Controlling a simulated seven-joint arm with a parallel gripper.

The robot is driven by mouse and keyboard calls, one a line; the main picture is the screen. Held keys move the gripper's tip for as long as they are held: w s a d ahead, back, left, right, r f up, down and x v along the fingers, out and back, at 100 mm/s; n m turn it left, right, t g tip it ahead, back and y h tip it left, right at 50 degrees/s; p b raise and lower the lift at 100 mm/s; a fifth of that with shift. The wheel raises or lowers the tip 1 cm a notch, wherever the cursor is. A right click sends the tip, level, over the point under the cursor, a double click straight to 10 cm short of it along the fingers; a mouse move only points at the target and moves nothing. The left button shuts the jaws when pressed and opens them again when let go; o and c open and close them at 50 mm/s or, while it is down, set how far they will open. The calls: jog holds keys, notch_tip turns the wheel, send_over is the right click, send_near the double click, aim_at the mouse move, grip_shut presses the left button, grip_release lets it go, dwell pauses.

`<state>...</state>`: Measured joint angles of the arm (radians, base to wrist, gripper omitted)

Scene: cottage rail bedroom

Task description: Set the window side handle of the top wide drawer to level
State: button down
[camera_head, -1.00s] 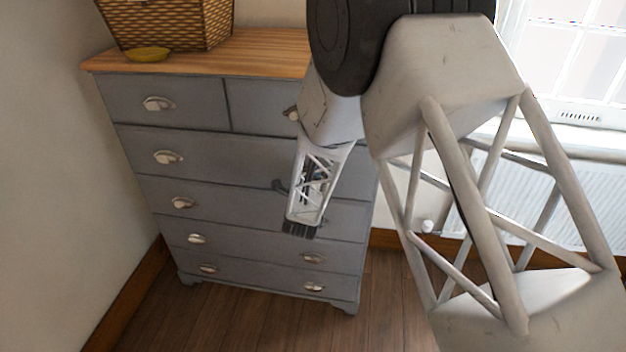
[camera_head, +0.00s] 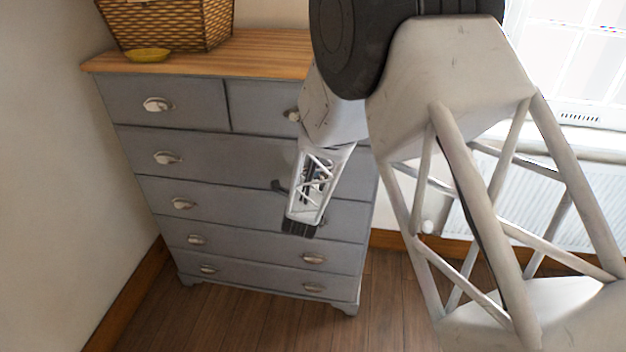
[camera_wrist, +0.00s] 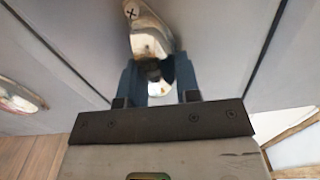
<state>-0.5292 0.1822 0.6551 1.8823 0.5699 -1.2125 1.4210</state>
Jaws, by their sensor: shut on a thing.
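The window side handle of the top wide drawer (camera_wrist: 150,35) is a worn metal cup pull with a dark X-marked screw at one end. In the wrist view it lies between the two blue fingers of my gripper (camera_wrist: 155,80), which is shut on it. Its long side runs roughly along the drawer seams; I cannot tell any small tilt. In the head view my arm hides this handle, and only a dark bit of my gripper (camera_head: 279,186) shows. The top wide drawer (camera_head: 220,158) is grey and looks shut, with its other handle (camera_head: 167,158) on the left.
The grey chest has a wooden top (camera_head: 265,50) bearing a wicker basket (camera_head: 180,25) and a yellow dish (camera_head: 148,55). A lower cup handle (camera_wrist: 18,98) is near the wrist view's left edge. A radiator (camera_head: 570,200) stands under the window at right. Bare floor lies in front.

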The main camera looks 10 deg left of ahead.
jog(key=shift+s+f+n, duration=0.1)
jog(key=shift+s+n, duration=0.05)
jog(key=shift+n, duration=0.35)
jog(key=c, duration=1.1)
grip_release()
jog(key=shift+o, duration=0.7)
jog(key=shift+r, duration=0.2)
jog(key=s, duration=0.7)
jog(key=shift+s, duration=0.35)
